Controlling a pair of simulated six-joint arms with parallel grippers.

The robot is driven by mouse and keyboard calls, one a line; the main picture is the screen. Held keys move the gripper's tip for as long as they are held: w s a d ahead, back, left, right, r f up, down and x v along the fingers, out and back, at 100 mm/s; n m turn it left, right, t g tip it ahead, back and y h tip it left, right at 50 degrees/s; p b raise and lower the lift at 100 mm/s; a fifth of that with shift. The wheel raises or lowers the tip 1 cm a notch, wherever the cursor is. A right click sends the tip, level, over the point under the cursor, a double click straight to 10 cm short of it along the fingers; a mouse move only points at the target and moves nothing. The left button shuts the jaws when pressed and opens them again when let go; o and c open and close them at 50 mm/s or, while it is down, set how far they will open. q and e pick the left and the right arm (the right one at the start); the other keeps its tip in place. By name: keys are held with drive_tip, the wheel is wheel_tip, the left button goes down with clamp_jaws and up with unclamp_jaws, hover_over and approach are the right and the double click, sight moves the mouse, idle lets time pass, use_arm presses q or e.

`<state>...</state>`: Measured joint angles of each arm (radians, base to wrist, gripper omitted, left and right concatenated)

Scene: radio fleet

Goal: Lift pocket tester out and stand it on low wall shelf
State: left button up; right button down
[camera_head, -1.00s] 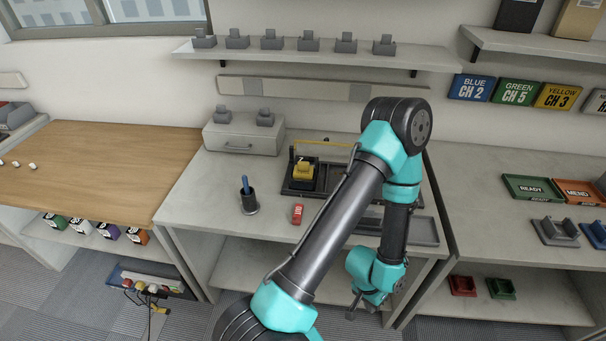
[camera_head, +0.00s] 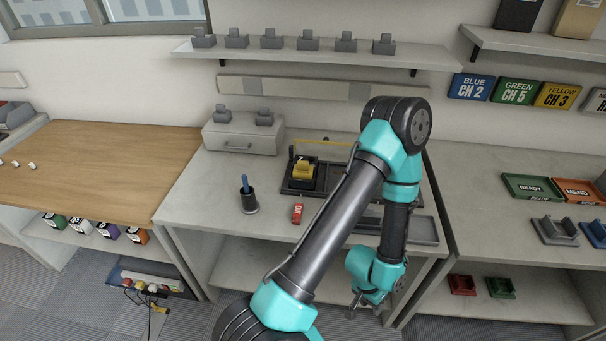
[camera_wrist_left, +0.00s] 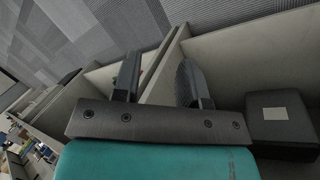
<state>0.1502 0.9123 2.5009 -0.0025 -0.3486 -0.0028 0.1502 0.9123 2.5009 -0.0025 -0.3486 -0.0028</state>
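A yellow device (camera_head: 303,171) sits in a black holder on the dark tray at the back of the middle bench. Which thing is the pocket tester I cannot tell for sure; this device may be it. A long pale wall shelf (camera_head: 320,58) above the bench carries several grey cradles. My left gripper (camera_head: 358,304) hangs low in front of the bench, well apart from the device. In the left wrist view its two fingers (camera_wrist_left: 158,84) stand apart with nothing between them. My right gripper is not in view.
A small red item (camera_head: 297,213) and a dark pen cup (camera_head: 249,200) stand on the bench. A grey drawer box (camera_head: 243,138) is at the back left. My left arm crosses in front of the tray and hides part of it. A dark box (camera_wrist_left: 282,120) shows beside the gripper.

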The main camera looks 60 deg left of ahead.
use_arm(q)
drive_tip(key=o, duration=1.1)
